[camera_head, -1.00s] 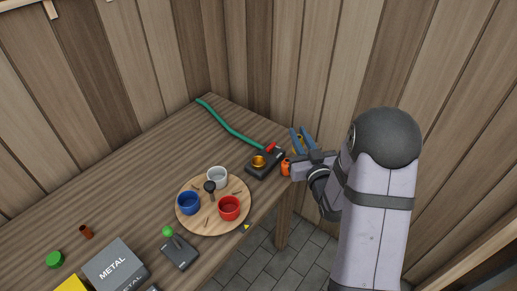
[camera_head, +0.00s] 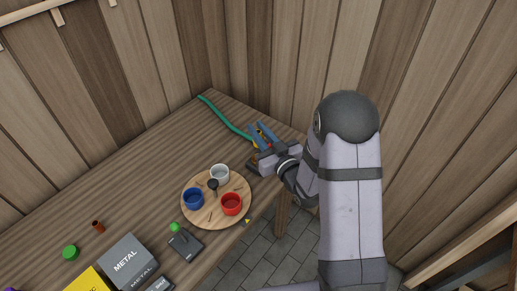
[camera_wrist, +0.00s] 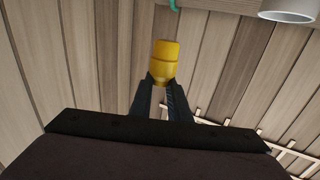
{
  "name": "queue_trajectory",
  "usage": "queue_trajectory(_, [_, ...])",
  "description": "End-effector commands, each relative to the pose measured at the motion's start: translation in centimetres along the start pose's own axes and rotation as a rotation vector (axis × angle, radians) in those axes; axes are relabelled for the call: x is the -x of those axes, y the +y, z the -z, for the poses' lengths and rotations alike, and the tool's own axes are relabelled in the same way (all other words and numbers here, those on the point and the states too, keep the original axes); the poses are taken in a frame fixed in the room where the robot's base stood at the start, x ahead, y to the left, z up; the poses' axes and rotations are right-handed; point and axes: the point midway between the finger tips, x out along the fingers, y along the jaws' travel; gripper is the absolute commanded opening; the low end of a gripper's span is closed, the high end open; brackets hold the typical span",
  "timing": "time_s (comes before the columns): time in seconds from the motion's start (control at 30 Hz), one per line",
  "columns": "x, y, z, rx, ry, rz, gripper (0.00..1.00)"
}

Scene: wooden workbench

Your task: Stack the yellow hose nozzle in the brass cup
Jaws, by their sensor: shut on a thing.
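My gripper (camera_wrist: 165,82) is shut on the yellow hose nozzle (camera_wrist: 165,60), which stands out from between the dark fingertips in the wrist view. In the head view my gripper (camera_head: 259,136) has blue fingers and is over the far right end of the bench, behind the round board. The nozzle is too small there to make out clearly. The brass cup cannot be clearly seen now. The arm and gripper cover the dark block area where it showed earlier, and it does not show in the wrist view.
A round wooden board (camera_head: 238,215) holds a blue cup (camera_head: 193,199), a red cup (camera_head: 231,204) and a white cup (camera_head: 219,174). A green hose (camera_head: 222,116) lies behind. Grey metal box (camera_head: 127,261) and a green-knobbed device (camera_head: 185,243) are nearer.

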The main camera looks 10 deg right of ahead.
Motion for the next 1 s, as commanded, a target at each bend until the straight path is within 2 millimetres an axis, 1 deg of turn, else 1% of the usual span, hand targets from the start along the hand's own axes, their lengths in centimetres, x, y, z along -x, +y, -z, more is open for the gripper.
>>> queue_trajectory(0.03, [0.0, 0.0, -0.8, -0.002, -0.004, -0.001, 0.0])
queue_trajectory(0.2, [0.0, 0.0, -2.4, -0.001, -0.001, -0.001, 0.0])
queue_trajectory(0.57, [0.0, 0.1, -3.4, 0.0, 0.0, -0.001, 0.0])
queue_trajectory(0.87, [0.0, 0.0, -6.4, -0.001, -0.002, -0.001, 0.0])
queue_trajectory(1.0, [0.0, 0.0, -7.0, 0.0, 0.001, -0.001, 0.0])
